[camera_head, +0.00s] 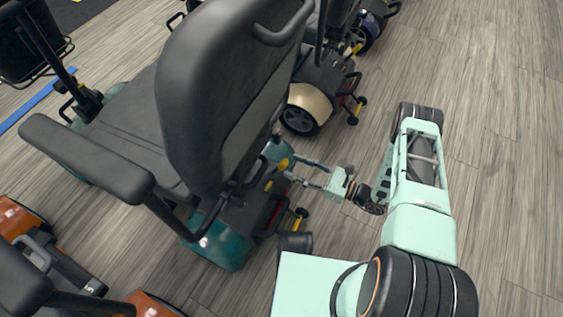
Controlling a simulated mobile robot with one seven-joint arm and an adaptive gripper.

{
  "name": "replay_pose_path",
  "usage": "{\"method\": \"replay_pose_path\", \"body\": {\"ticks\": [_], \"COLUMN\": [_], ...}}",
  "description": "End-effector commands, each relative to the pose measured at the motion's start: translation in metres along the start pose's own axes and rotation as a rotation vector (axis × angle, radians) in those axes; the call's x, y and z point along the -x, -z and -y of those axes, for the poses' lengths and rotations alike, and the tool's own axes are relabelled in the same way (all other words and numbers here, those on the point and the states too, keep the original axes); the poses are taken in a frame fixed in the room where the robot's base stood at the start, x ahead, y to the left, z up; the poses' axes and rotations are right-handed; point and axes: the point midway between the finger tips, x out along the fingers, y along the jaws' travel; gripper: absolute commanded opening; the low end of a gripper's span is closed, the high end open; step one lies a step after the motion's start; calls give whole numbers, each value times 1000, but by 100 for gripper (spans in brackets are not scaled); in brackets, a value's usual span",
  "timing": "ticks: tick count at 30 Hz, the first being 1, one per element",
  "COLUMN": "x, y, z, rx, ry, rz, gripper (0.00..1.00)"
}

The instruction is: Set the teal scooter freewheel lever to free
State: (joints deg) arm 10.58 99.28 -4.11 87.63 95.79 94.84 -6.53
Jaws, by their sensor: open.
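The teal scooter (222,241) stands in the middle of the view, its rear toward my arm. Its tall black seat back covers much of it. Small yellow parts show at its rear. One yellow piece (283,164) lies close to my fingertips, and I cannot tell for sure whether it is the freewheel lever or how it is set. My gripper (292,167) reaches in from the right, its two thin fingers spread apart with nothing seen between them. It is beside the scooter's rear; whether it touches anything cannot be told.
An orange scooter (24,217) stands at the lower left. A cream scooter (312,101) stands just behind the teal one, with a dark blue one (371,28) farther back. A black anti-tip wheel (298,224) sticks out near my arm. The wooden floor (500,110) at right is clear.

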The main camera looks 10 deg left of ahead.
Motion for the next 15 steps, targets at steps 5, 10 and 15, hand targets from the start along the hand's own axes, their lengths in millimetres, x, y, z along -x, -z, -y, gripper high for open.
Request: {"method": "replay_pose_path", "body": {"ticks": [5, 10, 15], "x": [-32, -49, -55], "y": [1, 1, 0], "z": [-1, 0, 0], "rx": [1, 1, 0], "ry": [-4, -2, -1], "rz": [0, -1, -1], "gripper": [42, 42, 42]}}
